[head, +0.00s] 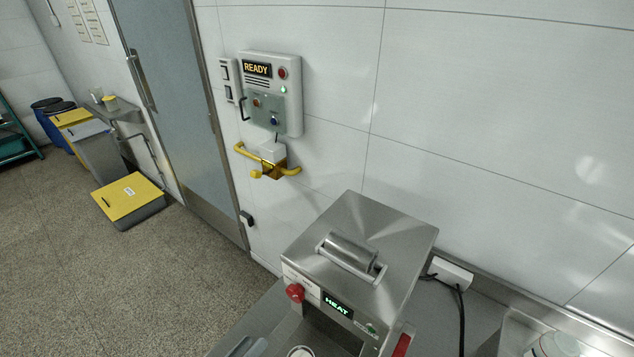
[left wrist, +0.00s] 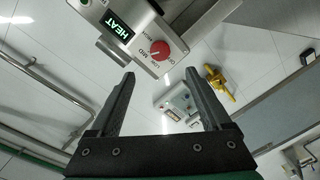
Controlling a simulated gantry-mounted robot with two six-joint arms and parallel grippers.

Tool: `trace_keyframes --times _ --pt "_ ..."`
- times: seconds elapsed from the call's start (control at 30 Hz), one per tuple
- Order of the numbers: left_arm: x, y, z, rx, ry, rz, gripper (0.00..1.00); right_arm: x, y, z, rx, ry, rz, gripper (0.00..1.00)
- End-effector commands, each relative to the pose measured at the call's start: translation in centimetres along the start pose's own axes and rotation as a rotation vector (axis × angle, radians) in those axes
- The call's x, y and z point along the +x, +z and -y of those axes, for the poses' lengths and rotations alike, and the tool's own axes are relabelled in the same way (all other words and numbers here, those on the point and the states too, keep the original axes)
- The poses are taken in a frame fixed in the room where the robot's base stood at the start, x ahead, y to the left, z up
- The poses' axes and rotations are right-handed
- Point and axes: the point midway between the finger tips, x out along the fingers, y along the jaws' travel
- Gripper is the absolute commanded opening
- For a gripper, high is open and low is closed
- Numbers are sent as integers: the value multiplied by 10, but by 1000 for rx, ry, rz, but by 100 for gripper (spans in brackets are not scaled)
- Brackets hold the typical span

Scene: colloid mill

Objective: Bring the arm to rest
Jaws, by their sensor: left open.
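My left gripper (left wrist: 159,73) shows in the left wrist view with its two dark fingers spread apart and nothing between them. The machine has a red knob (head: 295,292) and a display reading HEAT (head: 337,305). In the left wrist view the red knob (left wrist: 160,50) appears beyond the fingertips, apart from them. My right gripper is not in view.
A wall control box (head: 270,95) reads READY, with a yellow rail (head: 283,171) below it. A steel counter (head: 247,318) carries the machine. A socket block (head: 450,272) with a black cable sits right of it. Yellow-lidded bins (head: 130,192) stand at left near a door (head: 172,95).

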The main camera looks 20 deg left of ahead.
Motion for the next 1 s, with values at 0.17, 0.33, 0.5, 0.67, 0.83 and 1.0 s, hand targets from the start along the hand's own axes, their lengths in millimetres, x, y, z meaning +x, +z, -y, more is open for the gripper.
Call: trace_keyframes --times 0.17,0.33,0.5,0.67,0.83,1.0 --pt "16 -10 -26 41 71 -2 81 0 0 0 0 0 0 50" --pt "54 -70 -126 239 279 -103 81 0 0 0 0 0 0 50" --pt "61 -144 -246 526 410 -331 81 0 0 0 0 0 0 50" --pt "37 -202 -329 711 433 -574 81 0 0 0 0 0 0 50" --pt "-9 -265 -379 859 323 -865 81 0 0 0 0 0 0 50" --pt "-17 -316 -400 929 165 -932 81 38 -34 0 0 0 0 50"
